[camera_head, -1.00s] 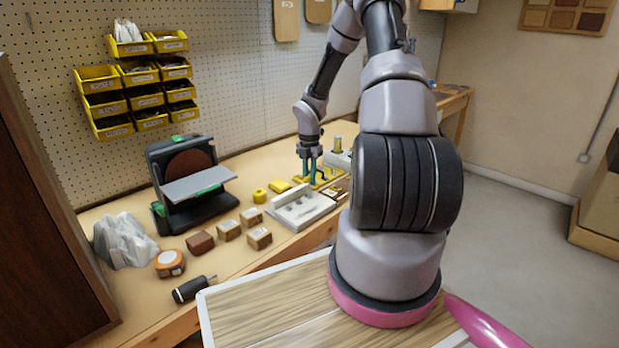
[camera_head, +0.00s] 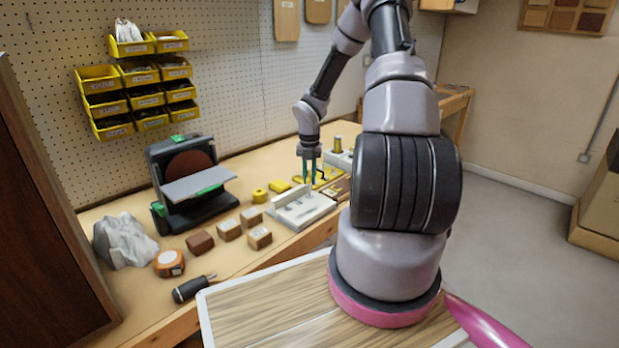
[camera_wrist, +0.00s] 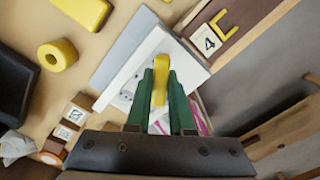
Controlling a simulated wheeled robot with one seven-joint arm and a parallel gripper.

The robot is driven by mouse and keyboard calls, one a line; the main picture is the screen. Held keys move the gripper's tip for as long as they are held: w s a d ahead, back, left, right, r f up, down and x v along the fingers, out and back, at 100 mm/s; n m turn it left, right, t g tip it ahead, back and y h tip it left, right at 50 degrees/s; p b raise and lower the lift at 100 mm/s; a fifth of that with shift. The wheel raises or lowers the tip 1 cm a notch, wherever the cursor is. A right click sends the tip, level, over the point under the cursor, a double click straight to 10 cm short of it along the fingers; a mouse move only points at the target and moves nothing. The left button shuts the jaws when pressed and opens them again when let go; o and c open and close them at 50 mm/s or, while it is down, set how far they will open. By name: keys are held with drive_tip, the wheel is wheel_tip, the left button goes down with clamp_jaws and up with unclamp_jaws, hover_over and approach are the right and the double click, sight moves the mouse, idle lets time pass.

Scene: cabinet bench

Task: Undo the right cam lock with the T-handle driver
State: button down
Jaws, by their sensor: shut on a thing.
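My gripper (camera_head: 310,178) is over the bench above the pale cabinet panel piece (camera_head: 300,213). In the wrist view its green fingers (camera_wrist: 161,98) are shut on a yellow handle, which I take for the T-handle driver (camera_wrist: 160,80). The driver's shaft is mostly hidden by the fingers and handle. The white panel face (camera_wrist: 150,62) lies under the fingers, with small dark round marks (camera_wrist: 124,95) to their left that look like cam locks. The right cam lock is not clear to see. I cannot tell whether the driver tip touches the panel.
A yellow roll (camera_head: 260,195) is near the panel. A block marked 4 (camera_wrist: 208,42) lies close by.

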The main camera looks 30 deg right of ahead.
drive_tip(key=shift+s, duration=0.1)
idle(0.4)
drive_tip(key=n, duration=0.4)
drive_tip(key=shift+n, duration=0.4)
drive_tip(key=n, duration=0.4)
drive_tip(key=shift+f, duration=0.1)
drive_tip(key=shift+n, duration=0.4)
drive_tip(key=shift+r, duration=0.25)
idle(0.5)
drive_tip(key=shift+r, duration=0.35)
